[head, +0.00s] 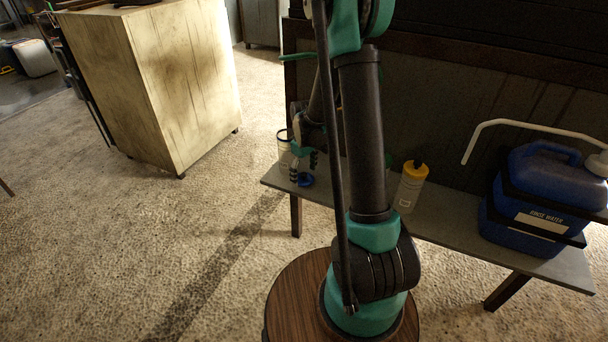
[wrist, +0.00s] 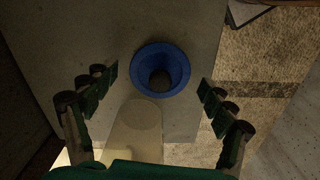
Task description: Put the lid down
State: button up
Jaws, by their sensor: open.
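The blue round lid (head: 305,181) lies on the grey bench near its left end. In the wrist view the lid (wrist: 176,57) shows as a blue ring with a dark knob at its centre. My gripper (head: 303,162) is above the lid, pointing down. In the wrist view its fingers (wrist: 158,84) are spread wide, one on each side, with a clear gap to the lid. Nothing is between the fingertips. A pale canister (head: 284,152) stands beside the lid, partly hidden by my gripper.
The grey bench (head: 450,222) also holds a yellow-topped bottle (head: 411,187) behind my arm and a blue rinse water jug (head: 545,195) at the right. A wooden cabinet (head: 165,85) stands at the left. The floor between is open.

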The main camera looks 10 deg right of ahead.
aim_at(304, 174)
notch_tip(304, 174, up, 11)
jog(key=s+d+f+m+t, duration=0.1)
jog(key=s+m, duration=0.3)
jog(key=s, duration=0.7)
jog(key=s+d+m+t, duration=0.3)
jog(key=s+m, duration=0.1)
jog(key=s, duration=0.7)
jog(key=shift+f+m, duration=0.3)
jog(key=shift+f, duration=0.05)
